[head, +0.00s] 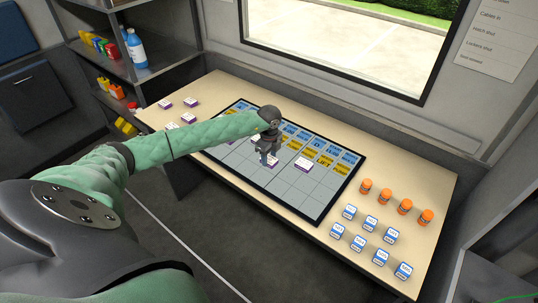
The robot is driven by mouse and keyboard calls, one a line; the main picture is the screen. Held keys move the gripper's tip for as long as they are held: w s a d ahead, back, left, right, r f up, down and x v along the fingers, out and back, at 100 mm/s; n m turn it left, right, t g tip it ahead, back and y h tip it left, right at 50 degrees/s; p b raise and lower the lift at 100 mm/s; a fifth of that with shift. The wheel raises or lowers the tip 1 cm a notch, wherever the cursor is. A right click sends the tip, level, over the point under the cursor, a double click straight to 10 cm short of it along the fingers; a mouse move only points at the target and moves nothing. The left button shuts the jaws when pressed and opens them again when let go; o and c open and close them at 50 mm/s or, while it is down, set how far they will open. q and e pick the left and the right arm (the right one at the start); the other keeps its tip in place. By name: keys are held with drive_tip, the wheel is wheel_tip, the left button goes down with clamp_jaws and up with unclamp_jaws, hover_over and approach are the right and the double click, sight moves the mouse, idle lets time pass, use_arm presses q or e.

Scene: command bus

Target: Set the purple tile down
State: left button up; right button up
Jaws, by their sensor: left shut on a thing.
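My left gripper (269,160) reaches in from the left and points down over the middle of the dark-framed board (317,208). It is shut on a purple tile (272,164), white on top with a purple edge, mostly hidden by the fingers. The tile is at or just above the grey cells below the blue and yellow labels; I cannot tell if it touches. A similar purple tile (303,164) lies on the board just right of the gripper. My right gripper is not in view.
More purple-edged tiles (190,102) lie on the table's (222,84) left end. Several orange cylinders (366,186) and blue-edged white tiles (370,223) stand at the right. The board's lower grey cells look clear. Shelves with bottles (136,48) rise at the back left.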

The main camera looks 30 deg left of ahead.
use_arm(q)
drive_tip(key=shift+f, duration=0.15)
drive_tip(key=o, duration=1)
